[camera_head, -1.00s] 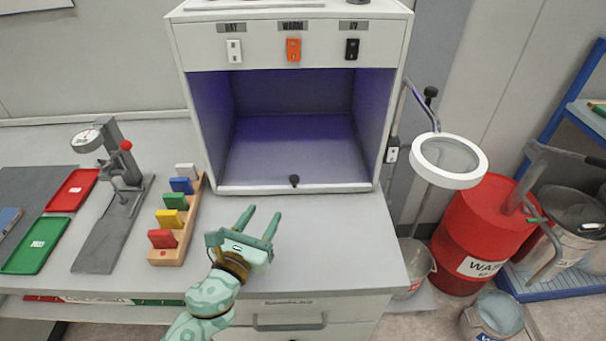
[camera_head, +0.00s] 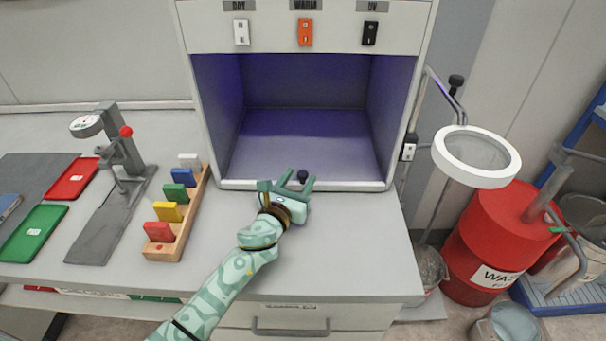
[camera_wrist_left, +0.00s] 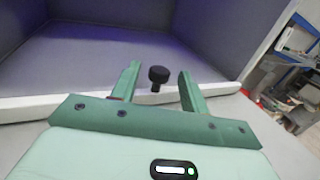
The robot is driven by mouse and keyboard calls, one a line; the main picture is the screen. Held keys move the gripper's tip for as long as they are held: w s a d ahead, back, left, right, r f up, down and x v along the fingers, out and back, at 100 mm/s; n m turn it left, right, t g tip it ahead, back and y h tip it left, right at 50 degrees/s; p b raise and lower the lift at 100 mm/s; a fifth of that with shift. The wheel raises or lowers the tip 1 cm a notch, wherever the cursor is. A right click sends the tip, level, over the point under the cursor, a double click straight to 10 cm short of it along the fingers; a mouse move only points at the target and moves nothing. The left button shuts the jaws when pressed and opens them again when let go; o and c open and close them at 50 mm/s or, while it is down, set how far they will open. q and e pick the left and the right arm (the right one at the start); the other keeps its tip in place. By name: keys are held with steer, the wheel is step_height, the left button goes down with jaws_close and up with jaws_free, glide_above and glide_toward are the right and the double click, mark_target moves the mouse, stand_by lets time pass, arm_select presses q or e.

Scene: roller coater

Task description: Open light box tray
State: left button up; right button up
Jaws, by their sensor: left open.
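The light box (camera_head: 208,110) is a white cabinet with a violet-lit open cavity, standing on the white bench. Its tray (camera_head: 247,184) forms the cavity floor, with a white front lip and a small black knob (camera_head: 302,175) at the middle of that lip. My left gripper (camera_head: 293,182) is open at the tray's front, its two green fingers on either side of the knob. In the left wrist view the knob (camera_wrist_left: 158,74) stands between the fingers, apart from both. My right gripper is not in view.
A wooden rack (camera_head: 180,235) of coloured blocks and a gauge stand (camera_head: 125,160) are on the bench to the left. A ring lamp (camera_head: 478,133) and a red drum (camera_head: 500,235) are to the right. Bench space in front of the box is clear.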

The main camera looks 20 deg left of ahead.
arm_select(q)
steer(key=shift+w+d, duration=0.15)
steer(key=shift+w, duration=1.3)
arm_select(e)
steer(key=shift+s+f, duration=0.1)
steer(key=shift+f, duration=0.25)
